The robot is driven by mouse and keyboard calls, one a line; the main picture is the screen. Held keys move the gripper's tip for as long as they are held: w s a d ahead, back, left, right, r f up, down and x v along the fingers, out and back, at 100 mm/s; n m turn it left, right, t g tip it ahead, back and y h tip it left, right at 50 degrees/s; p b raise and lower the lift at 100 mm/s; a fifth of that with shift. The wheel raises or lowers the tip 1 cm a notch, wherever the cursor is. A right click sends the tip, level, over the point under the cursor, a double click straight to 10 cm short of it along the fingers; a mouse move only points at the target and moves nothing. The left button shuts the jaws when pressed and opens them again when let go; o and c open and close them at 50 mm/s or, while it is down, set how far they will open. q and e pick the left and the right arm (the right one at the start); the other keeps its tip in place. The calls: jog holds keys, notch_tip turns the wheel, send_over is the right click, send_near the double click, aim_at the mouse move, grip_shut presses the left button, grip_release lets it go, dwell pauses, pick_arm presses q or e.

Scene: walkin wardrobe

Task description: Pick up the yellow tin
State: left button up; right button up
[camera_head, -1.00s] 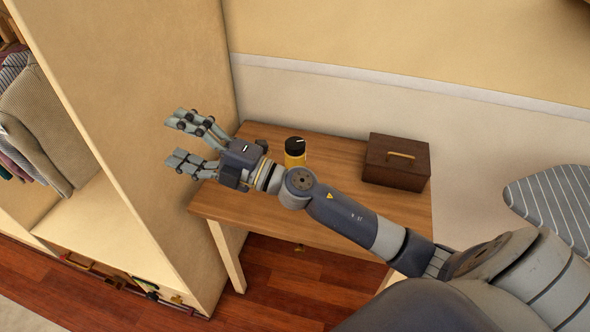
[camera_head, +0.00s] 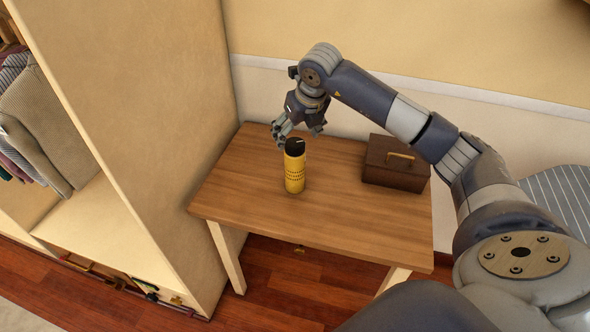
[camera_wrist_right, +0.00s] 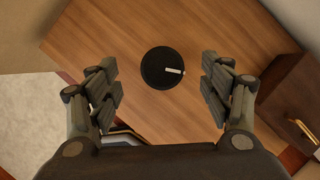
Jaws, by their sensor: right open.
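The yellow tin (camera_head: 294,175) stands upright on the wooden table, with a black lid that has a white mark. In the right wrist view only the tin's black lid (camera_wrist_right: 162,68) shows, seen from above between the two fingers; its yellow side is hidden. My right gripper (camera_head: 298,133) is open and points down just above and behind the tin. In the right wrist view the open fingers of this gripper (camera_wrist_right: 163,90) are on either side of the lid, with gaps on both sides. My left gripper is not in view.
The wooden table (camera_head: 340,215) is clear around the tin. A dark brown box (camera_head: 395,165) with a brass handle stands to the right on it. A tall cream wardrobe panel (camera_head: 150,120) rises close to the left, and the wall is behind.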

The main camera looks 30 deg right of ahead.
aim_at(293, 142)
jog(key=x, duration=0.4)
jog(key=shift+s, duration=0.1)
jog(key=shift+s+p+x, duration=0.1)
jog(key=shift+p+x, duration=0.25)
jog(key=shift+x, duration=1)
jog(key=shift+s+p+x, duration=0.15)
jog(key=shift+p+x, duration=0.2)
jog(key=shift+x, duration=1.05)
jog(key=shift+d, duration=0.1)
jog(key=shift+c, duration=0.6)
jog(key=c, duration=1.6)
jog(key=shift+o, duration=0.2)
